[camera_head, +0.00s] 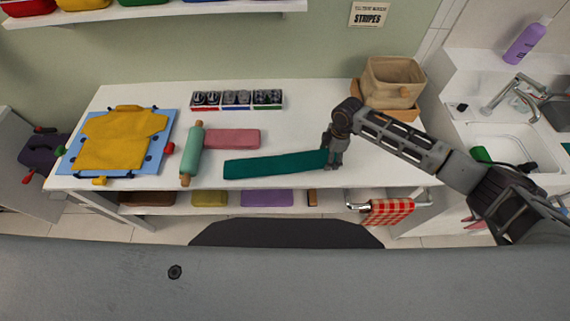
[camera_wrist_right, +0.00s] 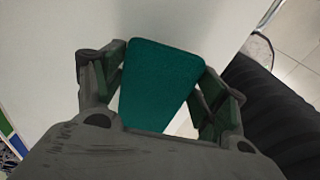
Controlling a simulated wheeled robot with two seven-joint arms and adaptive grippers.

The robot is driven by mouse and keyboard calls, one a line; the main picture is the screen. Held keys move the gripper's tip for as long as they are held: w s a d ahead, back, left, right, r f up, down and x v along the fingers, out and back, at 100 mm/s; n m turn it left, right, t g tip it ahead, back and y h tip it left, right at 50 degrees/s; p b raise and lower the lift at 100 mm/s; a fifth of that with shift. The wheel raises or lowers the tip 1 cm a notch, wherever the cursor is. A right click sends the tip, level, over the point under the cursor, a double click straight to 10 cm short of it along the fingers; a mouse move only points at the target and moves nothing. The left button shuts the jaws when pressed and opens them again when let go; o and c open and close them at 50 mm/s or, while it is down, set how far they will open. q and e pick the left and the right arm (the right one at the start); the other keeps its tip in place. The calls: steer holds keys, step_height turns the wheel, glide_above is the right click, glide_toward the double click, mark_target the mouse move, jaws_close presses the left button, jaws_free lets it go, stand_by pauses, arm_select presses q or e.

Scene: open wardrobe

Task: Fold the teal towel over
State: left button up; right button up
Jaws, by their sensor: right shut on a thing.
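The teal towel (camera_head: 272,165) lies as a long flat strip near the front edge of the white table (camera_head: 310,115). My right gripper (camera_head: 331,160) is at the towel's right end, pointing down, and is shut on it. In the right wrist view the teal towel (camera_wrist_right: 162,80) runs away between the two fingers of my right gripper (camera_wrist_right: 160,95). The gripper hides the towel's right end in the head view. My left gripper is not in view.
A teal rolling pin (camera_head: 191,152) and a folded pink cloth (camera_head: 231,139) lie left of and behind the towel. A yellow shirt (camera_head: 120,140) lies on a blue board at the left. Small boxes (camera_head: 237,99) and a basket (camera_head: 393,82) stand behind.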

stand_by(0.3)
steer(key=shift+a+r+h+p, duration=0.2)
steer(key=shift+r+h+p, duration=0.1)
steer(key=shift+r+p, duration=0.45)
steer(key=shift+a+r+h+p, duration=0.2)
steer(key=shift+r+h+p, duration=0.1)
steer(key=shift+r+p, duration=0.4)
steer(key=shift+f, duration=0.15)
steer(key=shift+s+a+r+h, duration=0.1)
steer(key=shift+a+r+h, duration=0.2)
steer(key=shift+r, duration=0.2)
steer(key=shift+s+a+r+h, duration=0.1)
steer(key=shift+a+r+h, duration=0.2)
steer(key=shift+r, duration=0.15)
steer(key=shift+a+r+h, duration=0.4)
steer(key=shift+a+r, duration=0.3)
